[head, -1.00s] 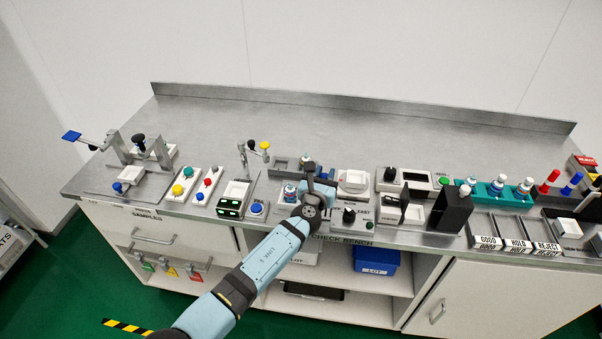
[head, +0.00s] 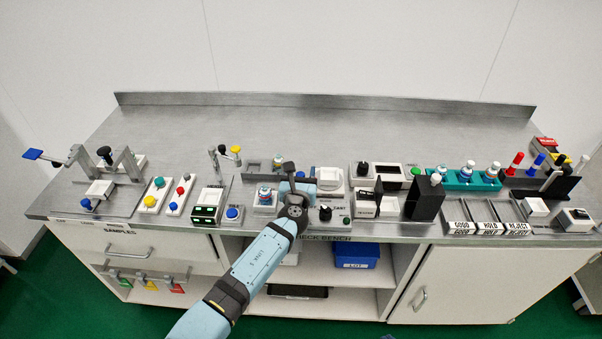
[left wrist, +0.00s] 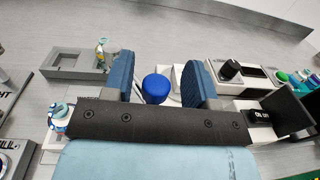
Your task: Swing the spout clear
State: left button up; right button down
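The head view hides that knob behind the gripper. My right gripper is out of view.
A grey tray (left wrist: 70,66) with a small bottle (left wrist: 101,52) is left of the fingers. A black upright panel (left wrist: 288,107) is to the right. A clamp-like fixture (head: 125,163) stands at far left. The bench's back strip (head: 300,130) is clear.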

pick_arm(q)
jog(key=s+a+p, duration=0.2)
jog(key=s+p, duration=0.3)
jog(key=s, duration=0.8)
jog(key=shift+s, duration=0.35)
